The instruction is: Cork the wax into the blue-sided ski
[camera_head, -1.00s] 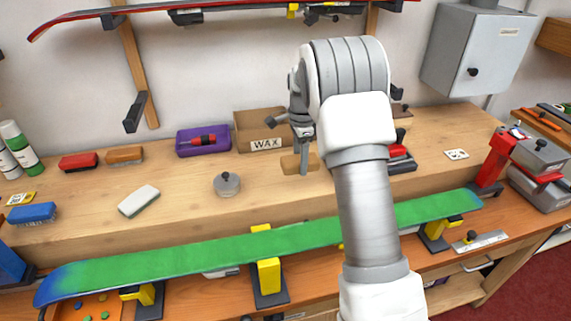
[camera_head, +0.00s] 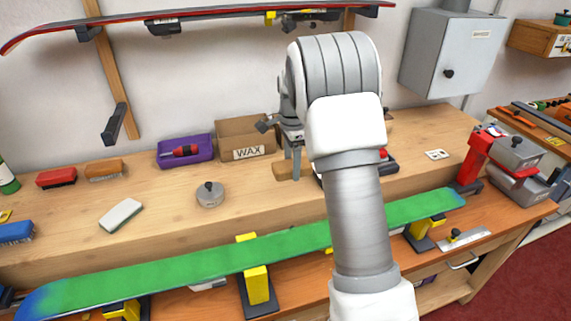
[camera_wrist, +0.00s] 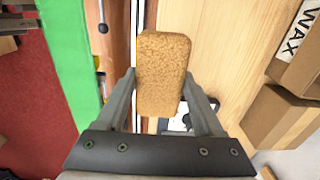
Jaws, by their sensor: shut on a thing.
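My gripper (camera_wrist: 163,95) is shut on a tan, grainy cork block (camera_wrist: 163,60), one finger on each side of it. In the head view the cork (camera_head: 284,172) hangs under my gripper (camera_head: 292,160), in front of the WAX box; I cannot tell its exact height above the wood. The ski (camera_head: 200,262) lies across the bench front with its green face up and blue at both ends. My arm hides part of it. In the wrist view the ski (camera_wrist: 70,50) is left of the cork, apart from it. No wax layer can be made out.
The ski rests on yellow-and-black vises (camera_head: 257,285). Behind it stand a cardboard WAX box (camera_head: 230,130), a purple tray (camera_head: 200,148), a round grey weight (camera_head: 210,195), a white block (camera_head: 121,214) and brushes (camera_head: 56,178). A red-edged ski (camera_head: 200,18) hangs above.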

